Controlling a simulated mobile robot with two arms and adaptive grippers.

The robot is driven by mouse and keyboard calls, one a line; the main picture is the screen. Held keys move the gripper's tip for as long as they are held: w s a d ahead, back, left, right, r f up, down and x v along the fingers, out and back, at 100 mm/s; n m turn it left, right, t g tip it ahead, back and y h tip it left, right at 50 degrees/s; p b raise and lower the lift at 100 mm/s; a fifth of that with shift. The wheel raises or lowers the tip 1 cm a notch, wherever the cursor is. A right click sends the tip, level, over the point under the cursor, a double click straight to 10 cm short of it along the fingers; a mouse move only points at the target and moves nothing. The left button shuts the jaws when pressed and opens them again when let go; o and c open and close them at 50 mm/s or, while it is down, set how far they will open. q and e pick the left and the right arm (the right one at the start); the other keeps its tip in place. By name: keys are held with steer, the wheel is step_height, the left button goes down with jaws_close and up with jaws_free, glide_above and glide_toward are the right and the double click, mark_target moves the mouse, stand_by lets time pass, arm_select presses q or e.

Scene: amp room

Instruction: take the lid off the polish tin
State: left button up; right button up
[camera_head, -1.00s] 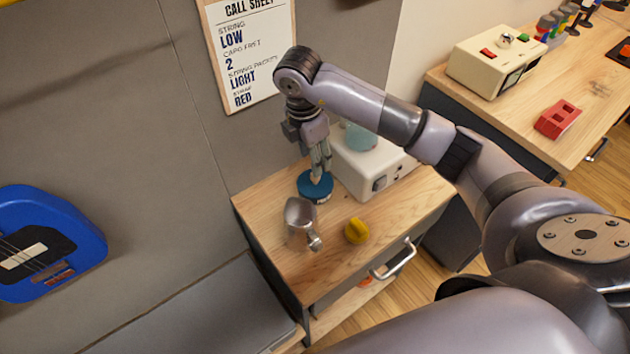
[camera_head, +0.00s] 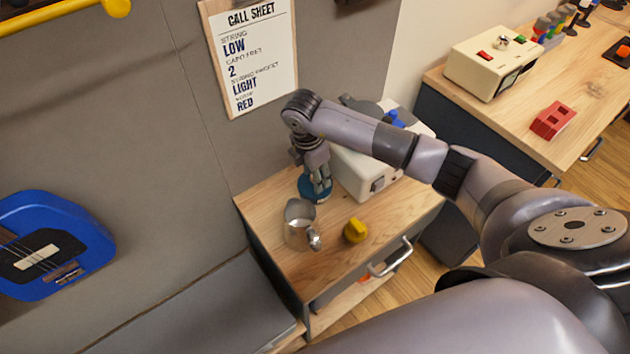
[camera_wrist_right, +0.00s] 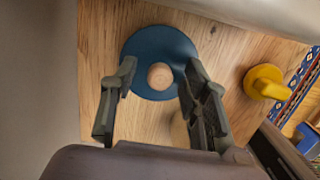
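The polish tin (camera_head: 314,190) is a round blue tin on the wooden cabinet top, partly hidden by my right gripper (camera_head: 318,182) in the head view. In the right wrist view its blue round lid (camera_wrist_right: 148,45) carries a wooden knob (camera_wrist_right: 160,76). My right gripper (camera_wrist_right: 155,80) is open over the lid, with one finger on each side of the knob. Both fingers look apart from the knob. My left gripper is not in view.
A metal jug (camera_head: 299,225) and a yellow object (camera_head: 356,230) stand on the cabinet top (camera_head: 280,262) in front of the tin. A white box-shaped device (camera_head: 362,172) is close on the right. The wall is close behind.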

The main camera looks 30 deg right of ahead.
jaws_close()
stand_by(0.3)
steer(key=shift+r, duration=0.1)
